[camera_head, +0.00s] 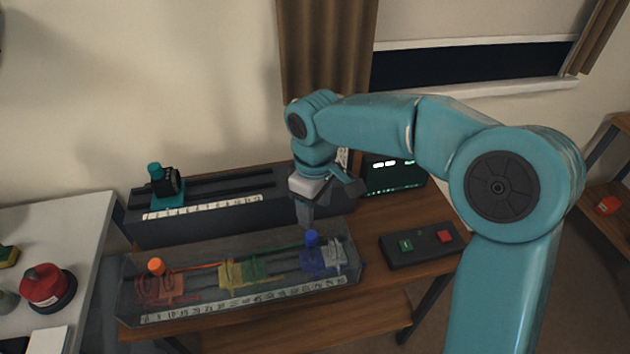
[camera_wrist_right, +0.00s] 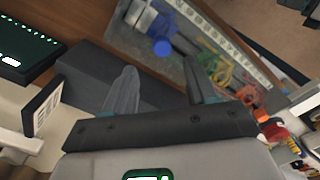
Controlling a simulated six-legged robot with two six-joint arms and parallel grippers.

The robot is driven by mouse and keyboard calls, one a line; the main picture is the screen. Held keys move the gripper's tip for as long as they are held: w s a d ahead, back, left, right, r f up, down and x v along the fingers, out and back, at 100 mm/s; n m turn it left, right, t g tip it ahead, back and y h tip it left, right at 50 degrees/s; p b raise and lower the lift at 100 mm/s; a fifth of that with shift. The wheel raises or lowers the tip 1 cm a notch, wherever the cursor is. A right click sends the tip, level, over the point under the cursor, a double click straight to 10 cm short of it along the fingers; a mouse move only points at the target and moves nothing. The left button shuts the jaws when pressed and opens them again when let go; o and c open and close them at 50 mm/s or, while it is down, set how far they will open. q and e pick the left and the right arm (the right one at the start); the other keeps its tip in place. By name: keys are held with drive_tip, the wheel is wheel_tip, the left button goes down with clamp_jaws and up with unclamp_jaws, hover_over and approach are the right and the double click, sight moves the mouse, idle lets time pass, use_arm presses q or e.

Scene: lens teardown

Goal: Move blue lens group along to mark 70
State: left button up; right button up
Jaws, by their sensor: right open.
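The blue lens group (camera_head: 314,259) sits near the right end of a clear-walled trough (camera_head: 130,290), with a round blue knob (camera_head: 311,237) on top. A pale grey part stands against its right side. In the right wrist view the blue knob (camera_wrist_right: 162,47) shows beyond the fingertips. A white number scale (camera_head: 240,301) runs along the trough's front; its figures are too small to read. My right gripper (camera_head: 328,208) is open and empty, pointing down above and behind the blue knob, apart from it. My left gripper is not in view.
An orange-knobbed group (camera_head: 168,284) and yellow and green groups (camera_head: 243,272) share the trough. Behind it is a dark rail bench (camera_head: 210,220) with a teal carriage (camera_head: 167,195). A button box (camera_head: 418,245) lies to the right. A grey table (camera_head: 60,240) stands left.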

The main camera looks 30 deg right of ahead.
wheel_tip(320, 180, up, 8)
drive_tip(key=shift+f, duration=0.25)
drive_tip(key=shift+d, duration=0.1)
idle(0.4)
